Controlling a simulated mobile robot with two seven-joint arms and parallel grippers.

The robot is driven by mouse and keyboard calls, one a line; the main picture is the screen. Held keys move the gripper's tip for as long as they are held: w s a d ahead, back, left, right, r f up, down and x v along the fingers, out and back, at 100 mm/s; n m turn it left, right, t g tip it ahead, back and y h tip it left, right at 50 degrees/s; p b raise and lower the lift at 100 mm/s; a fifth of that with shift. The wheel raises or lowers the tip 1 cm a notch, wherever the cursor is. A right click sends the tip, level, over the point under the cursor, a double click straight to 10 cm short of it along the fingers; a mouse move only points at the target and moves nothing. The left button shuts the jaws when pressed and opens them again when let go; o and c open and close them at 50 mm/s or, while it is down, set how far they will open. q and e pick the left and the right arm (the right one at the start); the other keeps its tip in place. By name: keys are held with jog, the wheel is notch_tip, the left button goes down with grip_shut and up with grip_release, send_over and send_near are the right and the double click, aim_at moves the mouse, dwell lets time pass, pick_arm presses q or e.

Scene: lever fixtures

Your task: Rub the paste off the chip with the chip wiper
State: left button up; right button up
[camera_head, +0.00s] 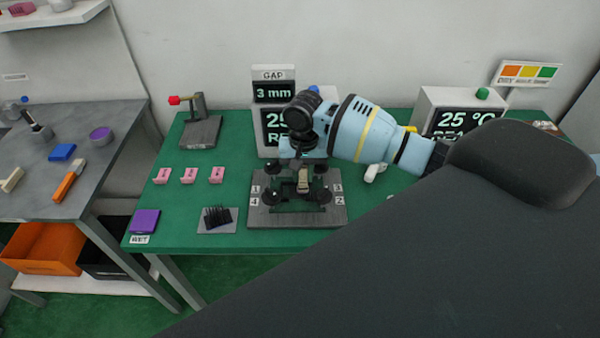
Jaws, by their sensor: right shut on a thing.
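My right gripper (303,172) reaches down from above over a grey fixture plate (325,217) with corners numbered 1 to 4. It is shut on a small tan piece (303,186), which may be the chip wiper; the view is too small to be sure. Black round knobs stand around it on the plate. I cannot make out the chip or any paste; the gripper and fixture parts cover the plate's middle. I cannot tell whether the tan piece touches what is below it. My left gripper is not in view.
On the green table, several pink clips (189,175), a black-bristled brush pad (217,217), a purple pad (145,220) marked WET and a red-tipped lever stand (199,128) lie left of the fixture. Displays (274,90) stand behind it. My right arm covers the table's right side.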

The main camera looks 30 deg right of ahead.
jog(key=shift+a+f, duration=0.1)
jog(key=shift+w+a, duration=0.4)
jog(key=shift+a, duration=0.25)
jog(key=shift+w+a, duration=0.4)
jog(key=shift+a, duration=0.2)
jog(key=shift+s+d, duration=1.2)
jog(key=shift+a, duration=0.1)
jog(key=shift+w+a, duration=0.45)
jog(key=shift+a, duration=0.25)
jog(key=shift+w+a, duration=0.45)
jog(key=shift+a, duration=0.2)
jog(key=shift+d, duration=0.15)
jog(key=shift+s+d, duration=0.3)
jog(key=shift+d, duration=0.4)
